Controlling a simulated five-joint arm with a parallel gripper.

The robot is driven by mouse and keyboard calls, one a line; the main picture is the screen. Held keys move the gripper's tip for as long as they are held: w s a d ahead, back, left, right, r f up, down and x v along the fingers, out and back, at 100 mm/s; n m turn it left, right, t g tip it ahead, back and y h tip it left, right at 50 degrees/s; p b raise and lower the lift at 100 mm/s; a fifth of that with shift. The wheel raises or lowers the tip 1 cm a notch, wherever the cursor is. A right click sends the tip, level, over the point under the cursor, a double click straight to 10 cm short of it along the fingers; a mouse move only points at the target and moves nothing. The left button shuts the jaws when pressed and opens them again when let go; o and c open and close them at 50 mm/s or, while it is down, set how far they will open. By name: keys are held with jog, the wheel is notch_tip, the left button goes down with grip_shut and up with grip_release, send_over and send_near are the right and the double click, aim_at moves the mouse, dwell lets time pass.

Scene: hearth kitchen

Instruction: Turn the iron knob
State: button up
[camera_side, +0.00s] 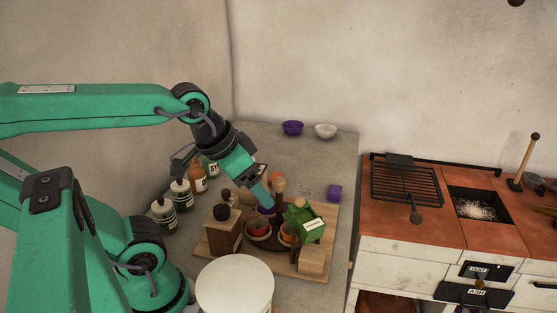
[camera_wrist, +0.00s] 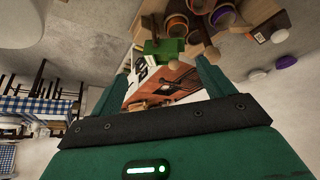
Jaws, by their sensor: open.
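The stove (camera_side: 410,240) stands at the right of the side view, with a red-brown top and white front. Dark vent and ash plates (camera_side: 478,271) are on its front, with small knob-like parts too small to tell clearly. A dark round knob (camera_side: 416,217) shows at the grate's front edge; I cannot tell which is the iron knob. My gripper (camera_side: 265,190) is over the counter at left, apart from the stove, pointing down toward the crowded board. In the wrist view my gripper (camera_wrist: 163,74) is open and empty, with the stove top (camera_wrist: 170,78) seen beyond its fingers.
A wooden board (camera_side: 313,260) holds bowls, a green box (camera_side: 305,222) and a wooden block close to my gripper. Bottles (camera_side: 181,194) stand at left. Purple (camera_side: 292,128) and white (camera_side: 326,131) bowls sit at the back.

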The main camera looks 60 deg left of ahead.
jog(key=shift+a, duration=0.1)
jog(key=c, duration=0.3)
jog(key=a+n, duration=0.1)
jog(key=n, duration=0.1)
jog(key=a+n+g, duration=0.1)
jog(key=n, duration=0.1)
jog(key=shift+f+n, duration=0.3)
jog(key=shift+f, duration=0.05)
jog(key=shift+c, duration=0.4)
jog(key=n+g, duration=0.5)
jog(key=n, duration=1.5)
send_over(221, 208)
notch_tip(221, 208, down, 3)
jog(key=shift+r, duration=0.1)
jog(key=shift+f, duration=0.2)
jog(key=shift+f, duration=3.75)
jog(key=c, duration=1)
